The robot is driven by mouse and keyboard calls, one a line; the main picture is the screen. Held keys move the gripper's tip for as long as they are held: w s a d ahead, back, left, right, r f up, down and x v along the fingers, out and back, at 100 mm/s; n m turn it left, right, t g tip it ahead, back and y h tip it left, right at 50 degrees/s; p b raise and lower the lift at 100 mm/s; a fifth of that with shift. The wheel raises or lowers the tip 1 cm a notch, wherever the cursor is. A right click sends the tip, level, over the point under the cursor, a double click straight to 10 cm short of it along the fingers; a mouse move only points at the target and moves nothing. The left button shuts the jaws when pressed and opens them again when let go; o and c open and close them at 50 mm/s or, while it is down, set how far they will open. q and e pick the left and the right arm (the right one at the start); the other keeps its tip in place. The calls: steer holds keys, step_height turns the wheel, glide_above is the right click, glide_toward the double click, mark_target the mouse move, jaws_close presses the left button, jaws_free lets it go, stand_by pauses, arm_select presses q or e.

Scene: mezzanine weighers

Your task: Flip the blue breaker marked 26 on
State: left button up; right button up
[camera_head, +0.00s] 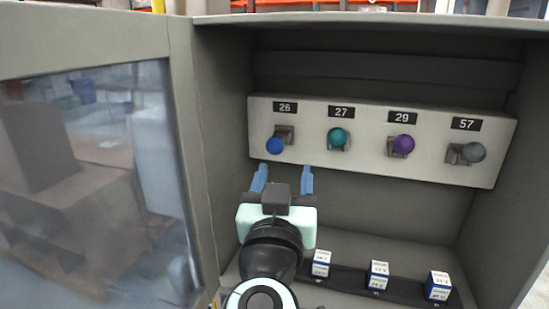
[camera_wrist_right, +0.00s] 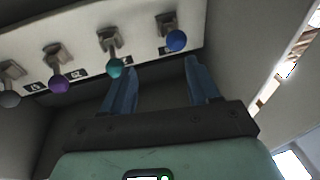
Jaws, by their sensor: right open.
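The blue breaker (camera_head: 275,146) marked 26 is a round blue knob at the left end of a pale panel (camera_head: 365,165), under the label 26 (camera_head: 286,107). Its knob sits at the lower end of its lever. In the right wrist view the blue knob (camera_wrist_right: 176,40) is ahead of the fingers, above the gap between them. My right gripper (camera_head: 284,178) is open and empty, with blue fingers just below the panel and apart from the knob. It also shows in the right wrist view (camera_wrist_right: 158,80). My left gripper is not in view.
A teal knob (camera_head: 337,137), a purple knob (camera_head: 403,145) and a grey knob (camera_head: 474,152) follow to the right. Small blue-and-white boxes (camera_head: 379,275) stand on a dark strip below. A glass-paned cabinet door (camera_head: 95,185) is at the left.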

mark_target(275, 150)
steer(key=w+t+p, duration=0.1)
steer(key=w, duration=0.2)
steer(key=w+r+n+t+y+p, duration=0.1)
steer(key=w, duration=0.3)
steer(key=w+r+p, duration=0.1)
steer(key=w, duration=0.2)
steer(key=shift+w+a+n+t+y, duration=0.2)
steer(key=shift+w+n+t+y, duration=0.1)
steer(key=shift+w+t+y, duration=0.1)
steer(key=shift+w+r, duration=0.15)
steer(key=shift+w, duration=0.45)
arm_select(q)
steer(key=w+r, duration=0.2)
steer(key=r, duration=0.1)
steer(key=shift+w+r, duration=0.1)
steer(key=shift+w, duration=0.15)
arm_select(e)
steer(key=shift+s, duration=0.1)
steer(key=shift+c, duration=0.5)
steer(key=c, duration=0.9)
